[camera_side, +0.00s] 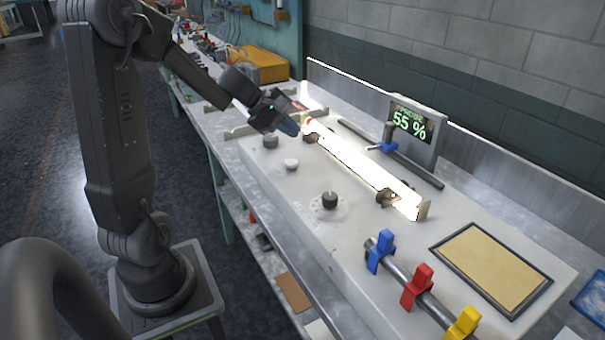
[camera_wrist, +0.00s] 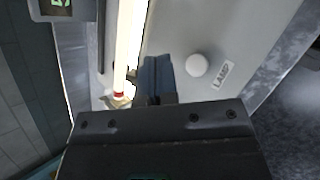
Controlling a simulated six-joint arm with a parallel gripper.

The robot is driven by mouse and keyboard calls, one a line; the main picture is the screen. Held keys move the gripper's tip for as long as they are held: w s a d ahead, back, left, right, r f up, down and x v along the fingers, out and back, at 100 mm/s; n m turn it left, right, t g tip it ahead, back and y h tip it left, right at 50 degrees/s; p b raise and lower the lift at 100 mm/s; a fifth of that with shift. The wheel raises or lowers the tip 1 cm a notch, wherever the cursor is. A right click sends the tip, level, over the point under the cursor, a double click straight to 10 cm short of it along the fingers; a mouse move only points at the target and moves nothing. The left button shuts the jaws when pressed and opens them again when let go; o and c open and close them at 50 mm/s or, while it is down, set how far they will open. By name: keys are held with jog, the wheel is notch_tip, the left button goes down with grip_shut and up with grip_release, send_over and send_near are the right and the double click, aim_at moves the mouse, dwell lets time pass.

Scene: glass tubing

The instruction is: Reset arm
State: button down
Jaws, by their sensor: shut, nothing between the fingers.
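My gripper (camera_side: 290,126) is shut and empty in the side view, above the white panel near the far end of the glowing glass tube (camera_side: 362,165). The tube is bright white and lies along the panel in clamps. In the wrist view my gripper (camera_wrist: 155,62) points over the panel, with its dark fingers together. The tube (camera_wrist: 129,40) runs up the picture just left of the fingers, with a red band (camera_wrist: 119,93) near its lower end. I cannot tell whether the fingers touch the tube.
A display (camera_side: 410,122) reading 55 % stands behind the tube. A black knob (camera_side: 330,200) and a white button (camera_side: 291,164), labelled LAMP in the wrist view, are on the panel.

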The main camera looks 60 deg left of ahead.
jog(key=s+d+r+m+g, duration=0.2)
jog(key=s+d+m, duration=0.1)
jog(key=d+m, duration=0.4)
jog(key=s+d+r+m+g, duration=0.1)
jog(key=s+d+r+m, duration=0.25)
jog(key=d, duration=0.55)
jog(key=s+d+m+y, duration=0.3)
jog(key=s+d+m, duration=0.3)
jog(key=s+m, duration=0.4)
jog(key=shift+m+y, duration=0.4)
jog(key=shift+m, duration=0.25)
